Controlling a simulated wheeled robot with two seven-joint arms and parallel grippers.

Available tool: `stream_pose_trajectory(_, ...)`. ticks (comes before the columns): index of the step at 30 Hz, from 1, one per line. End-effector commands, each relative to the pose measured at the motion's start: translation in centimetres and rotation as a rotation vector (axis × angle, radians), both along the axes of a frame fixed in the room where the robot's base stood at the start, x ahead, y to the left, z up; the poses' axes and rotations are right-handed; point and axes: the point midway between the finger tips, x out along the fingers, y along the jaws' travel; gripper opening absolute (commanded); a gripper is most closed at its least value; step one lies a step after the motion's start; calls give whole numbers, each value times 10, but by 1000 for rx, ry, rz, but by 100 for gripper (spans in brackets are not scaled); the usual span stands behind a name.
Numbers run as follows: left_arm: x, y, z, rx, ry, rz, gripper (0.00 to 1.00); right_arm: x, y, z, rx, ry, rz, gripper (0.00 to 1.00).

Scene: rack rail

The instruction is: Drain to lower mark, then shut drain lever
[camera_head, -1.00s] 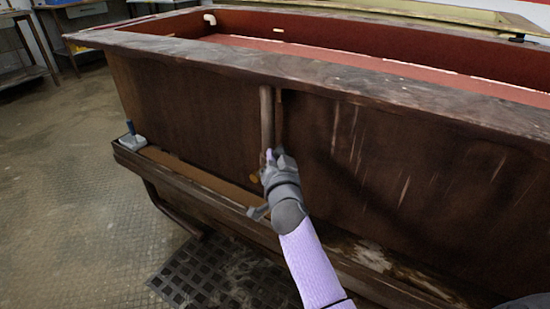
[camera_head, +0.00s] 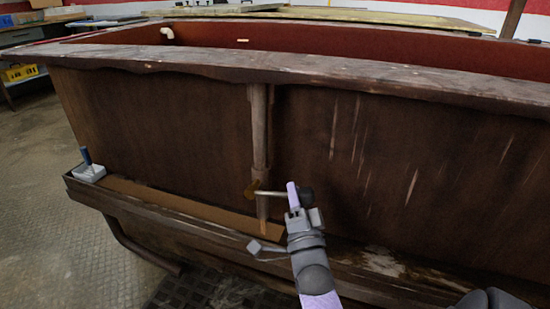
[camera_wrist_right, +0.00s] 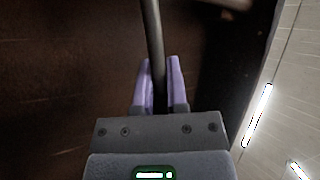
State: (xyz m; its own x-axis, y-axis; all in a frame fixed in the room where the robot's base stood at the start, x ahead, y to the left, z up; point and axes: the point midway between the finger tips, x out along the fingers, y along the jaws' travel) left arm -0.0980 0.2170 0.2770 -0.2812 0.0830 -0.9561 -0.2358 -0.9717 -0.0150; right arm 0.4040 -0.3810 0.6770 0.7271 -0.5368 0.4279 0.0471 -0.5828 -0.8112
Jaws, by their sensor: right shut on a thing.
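The dark wooden tank (camera_head: 160,120) has a red inside wall (camera_head: 330,57). A small pale mark (camera_head: 243,40) shows on that wall. The liquid surface and any lower mark are hidden behind the rim. A vertical drain pipe (camera_head: 259,130) runs down the tank's front to a brass valve (camera_head: 252,189). The thin drain lever (camera_head: 272,193) points right from the valve, roughly level, with a black knob (camera_head: 306,196). My right gripper (camera_head: 293,196) is shut on the lever near its knob. In the right wrist view the rod (camera_wrist_right: 152,30) passes between the purple fingers (camera_wrist_right: 160,80).
A wooden ledge (camera_head: 185,208) runs along the tank's foot below the valve. A grey block with a blue handle (camera_head: 88,168) stands at its left end. A white elbow pipe (camera_head: 167,33) shows at the far inside wall. Open floor (camera_head: 40,220) lies left.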

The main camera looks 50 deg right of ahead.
Motion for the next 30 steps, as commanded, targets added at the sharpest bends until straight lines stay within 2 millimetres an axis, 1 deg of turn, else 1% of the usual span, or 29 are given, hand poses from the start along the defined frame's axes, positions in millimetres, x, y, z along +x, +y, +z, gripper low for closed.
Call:
stream_pose_trajectory(1,-3,0,-4,0,7,0,0,-3,0,-8,14,-24,0,0)
stream_pose_trajectory(3,-6,0,-7,-1,15,0,0,-7,0,-12,30,-64,1,0)
stream_pose_trajectory(13,-19,0,-15,1,47,1,0,-11,-1,-22,80,-185,2,0)
stream_pose_trajectory(15,-7,0,-18,1,28,0,0,-11,-1,-23,84,-196,3,0)
stream_pose_trajectory(18,-1,0,-19,3,24,1,0,-11,-1,-23,89,-206,3,0)
stream_pose_trajectory(30,2,-1,-19,3,21,2,0,-11,0,-24,93,-210,4,0)
